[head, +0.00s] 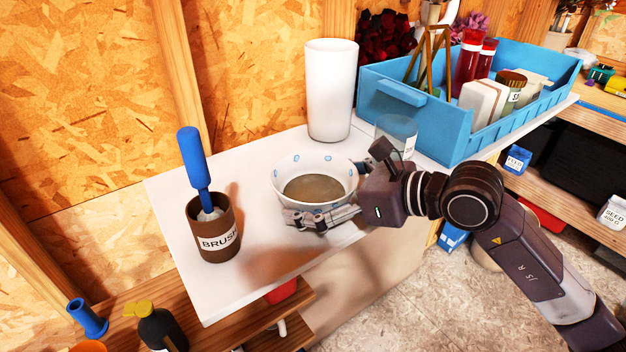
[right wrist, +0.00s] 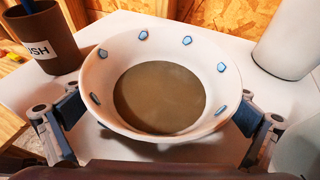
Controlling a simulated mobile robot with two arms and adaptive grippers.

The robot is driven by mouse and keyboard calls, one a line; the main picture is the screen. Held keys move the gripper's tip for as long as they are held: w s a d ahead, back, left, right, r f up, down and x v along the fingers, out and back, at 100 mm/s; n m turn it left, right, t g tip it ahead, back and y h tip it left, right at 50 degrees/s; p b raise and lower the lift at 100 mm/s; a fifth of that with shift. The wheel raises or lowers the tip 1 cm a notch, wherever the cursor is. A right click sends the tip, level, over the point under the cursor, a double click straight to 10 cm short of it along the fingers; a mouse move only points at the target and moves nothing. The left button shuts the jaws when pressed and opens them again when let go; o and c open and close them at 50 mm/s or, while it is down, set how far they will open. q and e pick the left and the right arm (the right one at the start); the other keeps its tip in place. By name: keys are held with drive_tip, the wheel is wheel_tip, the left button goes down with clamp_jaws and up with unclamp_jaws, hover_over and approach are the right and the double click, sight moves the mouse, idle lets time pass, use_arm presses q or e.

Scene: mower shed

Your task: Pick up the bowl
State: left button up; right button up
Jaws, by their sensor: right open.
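The bowl (head: 333,166) is white with blue marks inside its wall and a brownish bottom. It stands upright on the white tabletop. My right gripper (head: 325,214) is at the bowl's near right side, low by its wall. In the right wrist view the bowl (right wrist: 160,46) lies between the two spread fingers of my right gripper (right wrist: 158,128), one on each side of it. The gripper is open. I cannot tell whether either finger touches the bowl. My left gripper is not in view.
A brown brush cup (head: 218,243) with a blue-handled brush stands left of the bowl. A tall white vase (head: 330,92) stands behind it. A clear glass (head: 397,132) and a blue crate (head: 440,136) with bottles and boxes are at the right. The front left tabletop (head: 215,300) is bare.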

drive_tip(key=shift+d, duration=0.1)
drive_tip(key=shift+c, duration=0.6)
drive_tip(key=c, duration=1)
drive_tip(key=shift+r, duration=0.1)
drive_tip(key=shift+c, duration=0.9)
drive_tip(key=shift+r, duration=0.2)
